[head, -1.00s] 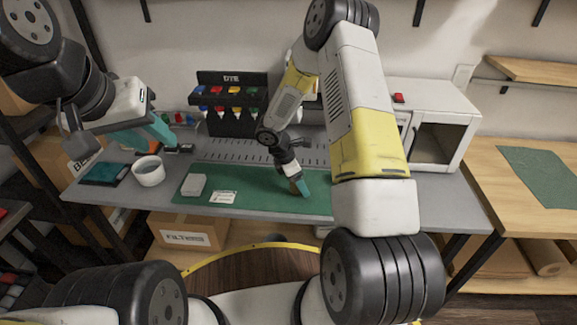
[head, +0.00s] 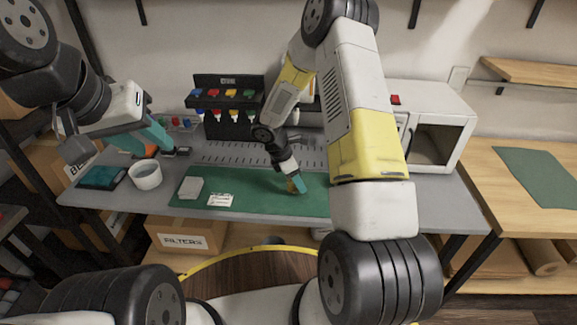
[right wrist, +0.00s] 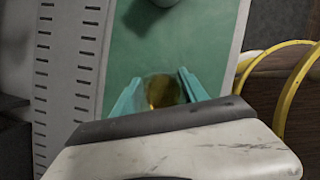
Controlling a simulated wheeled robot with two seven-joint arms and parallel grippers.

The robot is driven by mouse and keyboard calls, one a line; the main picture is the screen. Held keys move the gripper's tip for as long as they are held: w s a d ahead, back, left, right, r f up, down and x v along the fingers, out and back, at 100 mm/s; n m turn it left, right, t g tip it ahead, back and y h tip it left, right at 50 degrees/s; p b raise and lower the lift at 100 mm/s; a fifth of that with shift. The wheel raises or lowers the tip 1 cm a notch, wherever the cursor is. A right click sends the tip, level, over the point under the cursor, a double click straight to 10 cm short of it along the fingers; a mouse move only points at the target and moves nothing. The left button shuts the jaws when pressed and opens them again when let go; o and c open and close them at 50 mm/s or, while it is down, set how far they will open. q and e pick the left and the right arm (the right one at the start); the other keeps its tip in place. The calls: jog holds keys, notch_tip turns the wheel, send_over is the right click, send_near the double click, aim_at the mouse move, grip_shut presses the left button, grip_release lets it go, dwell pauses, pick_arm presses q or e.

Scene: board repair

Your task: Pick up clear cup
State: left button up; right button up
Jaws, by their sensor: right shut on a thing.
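The clear cup (right wrist: 161,91) shows in the right wrist view as a see-through round shape with an amber tint, standing out against the green mat (right wrist: 190,45). My right gripper (right wrist: 158,92) has its two teal fingers on either side of the cup and is shut on it. In the head view the right gripper (head: 298,184) is low over the green mat (head: 255,196), and a small amber bit of the cup (head: 290,187) shows beside the fingers. My left gripper (head: 153,137) is over the left of the bench; its finger gap is not clear.
A white bowl-like container (head: 145,175), a teal tray (head: 102,177), a pale box (head: 190,187) and a white card (head: 220,200) lie on the bench. A black rack (head: 228,82) with coloured bins stands behind. A white cabinet (head: 437,105) is at right.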

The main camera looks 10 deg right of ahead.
jog(key=shift+r, duration=0.9)
jog(key=s+a, duration=0.3)
jog(key=s, duration=0.4)
jog(key=s+a+r, duration=0.1)
jog(key=s+a, duration=0.3)
jog(key=s, duration=0.2)
jog(key=shift+s+a+r, duration=0.2)
jog(key=shift+s+a, duration=0.1)
jog(key=shift+s, duration=0.05)
jog(key=w+d+r+m+g+y, duration=0.4)
jog(key=w+m, duration=0.4)
jog(key=m, duration=1.1)
jog(key=shift+w+d+r+g+y, duration=0.3)
jog(key=shift+d+r+g, duration=0.1)
jog(key=shift+d+r, duration=0.5)
jog(key=shift+s+f, duration=0.1)
